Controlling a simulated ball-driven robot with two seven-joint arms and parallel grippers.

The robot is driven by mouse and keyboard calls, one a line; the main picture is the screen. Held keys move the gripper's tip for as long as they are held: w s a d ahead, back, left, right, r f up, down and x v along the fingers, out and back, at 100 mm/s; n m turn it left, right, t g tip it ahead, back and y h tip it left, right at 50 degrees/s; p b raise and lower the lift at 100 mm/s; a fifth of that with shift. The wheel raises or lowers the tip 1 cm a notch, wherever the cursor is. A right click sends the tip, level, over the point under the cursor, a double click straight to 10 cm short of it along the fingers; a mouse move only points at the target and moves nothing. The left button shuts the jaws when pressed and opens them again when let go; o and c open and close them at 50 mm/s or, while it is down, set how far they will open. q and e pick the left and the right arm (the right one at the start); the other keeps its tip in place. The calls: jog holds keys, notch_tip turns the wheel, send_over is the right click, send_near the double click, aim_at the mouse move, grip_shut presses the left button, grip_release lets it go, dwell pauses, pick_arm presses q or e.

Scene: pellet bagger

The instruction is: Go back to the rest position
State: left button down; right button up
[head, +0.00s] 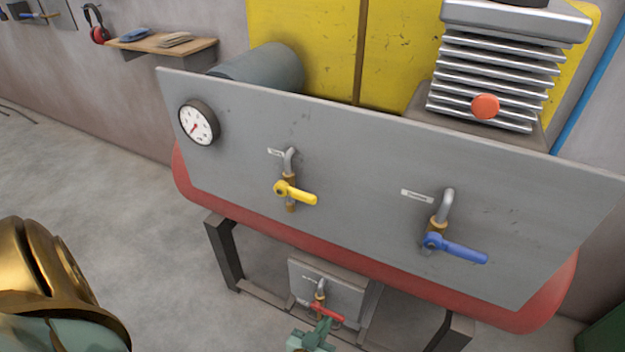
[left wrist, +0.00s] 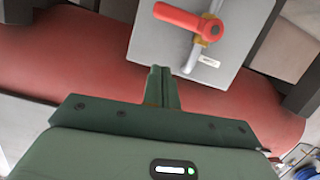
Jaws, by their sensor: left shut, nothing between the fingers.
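My left gripper (head: 318,332) shows at the bottom of the head view, just below the red-handled valve (head: 328,313). In the left wrist view its green fingers (left wrist: 161,72) are together, with nothing between them. There the red handle (left wrist: 175,17) lies beyond the fingertips, with a visible gap in the picture; whether they are close in depth I cannot tell. The red valve sits on a small grey plate (head: 347,289) under the machine. My right gripper is not in view.
A large grey panel (head: 350,170) carries a gauge (head: 199,123), a yellow-handled valve (head: 297,193) and a blue-handled valve (head: 457,248). A red tank (head: 250,217) lies behind it on a dark frame (head: 224,255). The floor at left is clear beyond my arm.

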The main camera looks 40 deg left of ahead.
pick_arm(q)
jog(key=p+v, duration=0.1)
jog(key=v, duration=0.4)
jog(key=shift+s+r, duration=0.1)
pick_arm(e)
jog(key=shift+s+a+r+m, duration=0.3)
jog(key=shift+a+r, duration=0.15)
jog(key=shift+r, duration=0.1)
pick_arm(q)
jog(key=shift+d+h, duration=0.1)
jog(key=shift+h, duration=0.2)
